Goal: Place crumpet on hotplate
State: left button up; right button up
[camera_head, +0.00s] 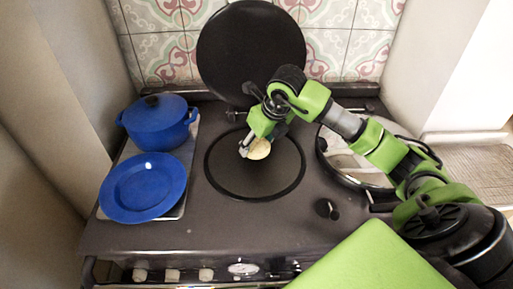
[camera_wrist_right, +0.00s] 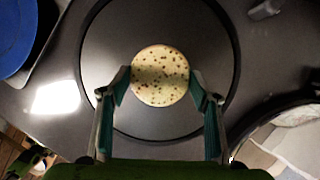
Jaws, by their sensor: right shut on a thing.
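The crumpet (camera_head: 259,149) is a small pale round with brown specks. In the right wrist view the crumpet (camera_wrist_right: 160,75) sits between the two fingertips of my right gripper (camera_wrist_right: 160,86). In the head view my right gripper (camera_head: 250,146) is over the middle of the hotplate and shut on the crumpet. The hotplate (camera_head: 225,178) is a dark round plate with a black ring, and it also shows in the right wrist view (camera_wrist_right: 155,125). I cannot tell whether the crumpet touches it. My left gripper is not in view.
A raised round black lid (camera_head: 250,50) stands behind the hotplate. A blue pot (camera_head: 157,122) and a blue plate (camera_head: 143,187) are at left. A closed shiny lid (camera_head: 345,160) is at right. Front knobs (camera_head: 172,275) line the stove's edge.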

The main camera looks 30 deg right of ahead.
aim_at(259, 147)
jog(key=f+p, duration=0.1)
jog(key=f, duration=0.2)
jog(key=shift+w+f+p, duration=0.2)
jog(key=shift+f+p, duration=0.15)
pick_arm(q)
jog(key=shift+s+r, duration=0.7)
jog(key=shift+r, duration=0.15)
pick_arm(e)
jog(key=shift+f, duration=0.2)
jog(key=o, duration=0.8)
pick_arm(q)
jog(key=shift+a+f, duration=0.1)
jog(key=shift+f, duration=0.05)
pick_arm(e)
jog(key=shift+r, duration=0.1)
